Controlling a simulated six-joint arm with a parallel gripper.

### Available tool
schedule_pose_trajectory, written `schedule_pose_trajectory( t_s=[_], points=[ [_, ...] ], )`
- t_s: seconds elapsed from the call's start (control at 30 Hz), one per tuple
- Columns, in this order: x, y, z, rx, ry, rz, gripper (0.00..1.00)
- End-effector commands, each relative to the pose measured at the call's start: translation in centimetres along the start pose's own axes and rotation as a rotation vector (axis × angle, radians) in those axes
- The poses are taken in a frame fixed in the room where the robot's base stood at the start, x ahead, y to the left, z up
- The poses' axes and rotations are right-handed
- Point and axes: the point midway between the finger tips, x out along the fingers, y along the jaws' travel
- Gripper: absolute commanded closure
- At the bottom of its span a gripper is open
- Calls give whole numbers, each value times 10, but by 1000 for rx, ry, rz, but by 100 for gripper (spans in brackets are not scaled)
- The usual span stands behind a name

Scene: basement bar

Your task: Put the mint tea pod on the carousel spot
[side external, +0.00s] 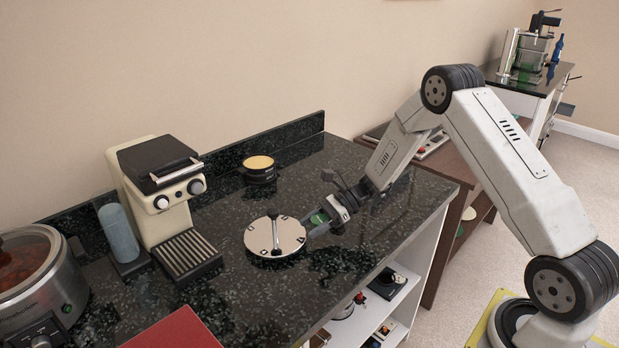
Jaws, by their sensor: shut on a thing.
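The mint tea pod (319,218) shows as a small green piece between the fingers of my gripper (318,222). My gripper is shut on it, and the fingers hide part of it. The carousel (272,237) is a round, pale metal disc with a dark bar and small dark marks on top, on the dark speckled counter. My gripper is just right of the carousel, close to its right rim. I cannot tell the gap between the pod and the disc, nor which mark is the spot.
A cream coffee machine (160,200) stands left of the carousel, with a blue-grey cylinder (118,232) beside it. A slow cooker (35,285) and a red item (175,332) are at the front left. A black round container (259,170) stands behind the carousel. Free counter lies right of the carousel.

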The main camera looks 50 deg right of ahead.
Motion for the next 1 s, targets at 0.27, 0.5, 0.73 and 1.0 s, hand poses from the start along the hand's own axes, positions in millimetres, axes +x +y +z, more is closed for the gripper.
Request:
schedule_pose_trajectory(
  t_s=[0.27,0.5,0.73,1.0],
  points=[
    [30,0,13,0,0,0,99],
    [33,0,14,0,0,0,99],
    [52,0,22,-2,1,2,99],
    [74,-1,26,1,0,-1,100]
  ],
)
